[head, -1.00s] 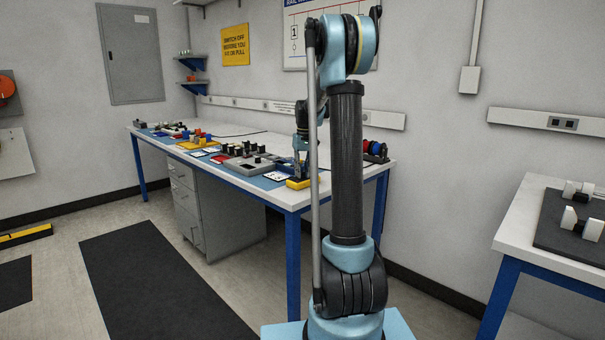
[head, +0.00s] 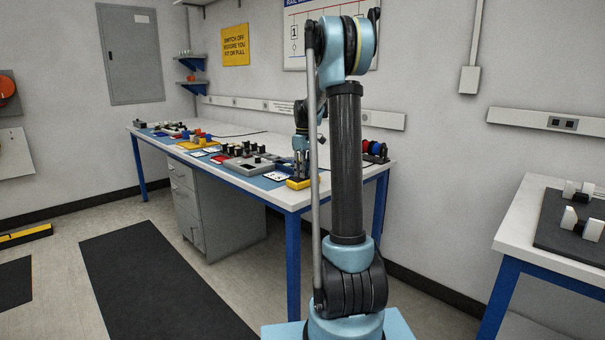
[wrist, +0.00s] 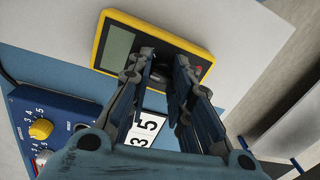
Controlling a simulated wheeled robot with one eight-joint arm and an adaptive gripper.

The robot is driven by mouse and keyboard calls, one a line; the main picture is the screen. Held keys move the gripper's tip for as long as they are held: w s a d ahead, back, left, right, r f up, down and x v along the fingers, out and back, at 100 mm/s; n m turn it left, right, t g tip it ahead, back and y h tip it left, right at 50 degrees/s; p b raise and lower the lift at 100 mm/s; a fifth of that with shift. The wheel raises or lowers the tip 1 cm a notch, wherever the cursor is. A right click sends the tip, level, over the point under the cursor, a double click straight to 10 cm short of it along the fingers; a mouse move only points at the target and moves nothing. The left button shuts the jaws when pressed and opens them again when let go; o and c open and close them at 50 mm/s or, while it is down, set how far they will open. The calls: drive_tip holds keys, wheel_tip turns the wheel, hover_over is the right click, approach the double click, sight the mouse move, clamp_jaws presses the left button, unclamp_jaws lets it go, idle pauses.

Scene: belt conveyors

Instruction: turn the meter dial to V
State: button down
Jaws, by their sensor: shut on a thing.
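The meter is a yellow-edged box with a dark face and a grey-green screen (wrist: 118,47). In the wrist view the meter (wrist: 104,36) lies at the top, tilted in the picture. My gripper (wrist: 172,72) reaches over its face and is shut on the dial (wrist: 188,70), which is mostly hidden between the fingers. The dial's markings and pointer cannot be read. In the head view the meter (head: 300,183) is a small yellow block at the bench's near edge, with my gripper (head: 300,172) down at it.
A blue box with a yellow knob (wrist: 41,129) and a white number card (wrist: 146,128) lie close to the meter. Several other devices, including a grey box (head: 250,164), crowd the bench (head: 285,197) to the left. The bench edge is close by.

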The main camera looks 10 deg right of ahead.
idle(0.4)
drive_tip(key=c, duration=1.4)
unclamp_jaws()
drive_tip(key=r, duration=1.1)
drive_tip(key=shift+w+d+r, duration=0.25)
drive_tip(key=shift+r, duration=0.15)
